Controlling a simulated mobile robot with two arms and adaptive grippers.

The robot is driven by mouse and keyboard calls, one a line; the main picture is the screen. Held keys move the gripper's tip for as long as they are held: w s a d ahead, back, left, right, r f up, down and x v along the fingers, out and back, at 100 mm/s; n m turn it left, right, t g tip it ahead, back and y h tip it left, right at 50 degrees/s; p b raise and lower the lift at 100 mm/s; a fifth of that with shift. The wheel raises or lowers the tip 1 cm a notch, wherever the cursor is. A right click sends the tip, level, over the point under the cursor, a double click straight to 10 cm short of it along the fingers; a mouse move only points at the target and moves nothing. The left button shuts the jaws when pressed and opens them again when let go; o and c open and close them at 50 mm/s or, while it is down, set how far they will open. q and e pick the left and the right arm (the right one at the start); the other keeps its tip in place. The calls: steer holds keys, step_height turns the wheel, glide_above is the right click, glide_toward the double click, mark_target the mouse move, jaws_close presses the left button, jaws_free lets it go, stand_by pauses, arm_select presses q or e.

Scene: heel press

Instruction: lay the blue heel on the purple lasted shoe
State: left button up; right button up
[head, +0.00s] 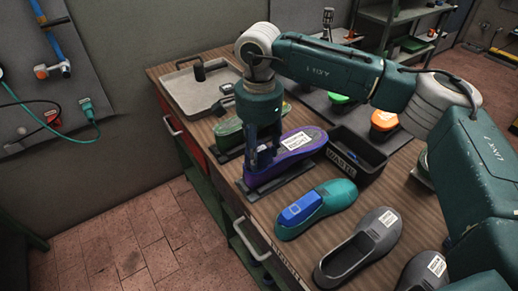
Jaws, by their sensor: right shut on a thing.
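The purple lasted shoe (298,150) lies sole up on the bench, with a white label on it. My right gripper (262,162) points down at its near-left heel end. It is shut on a dark blue piece, which looks like the blue heel and is mostly hidden between the fingers. I cannot tell whether that piece touches the shoe. A brighter blue block (302,208) sits on the heel end of a teal shoe (333,198) nearer the front. My left gripper is not in view.
A green shoe (228,133) lies behind the purple one. A black waste bin (357,157) stands right of it. Grey shoes (360,247) lie in front. A grey tray (195,92) is at the back left; orange (384,120) and green (339,99) pieces are at the back right.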

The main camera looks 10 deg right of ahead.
steer(key=shift+f+b, duration=0.3)
steer(key=shift+f, duration=0.05)
steer(key=o, duration=1.3)
step_height(320, 180, up, 12)
stand_by(0.3)
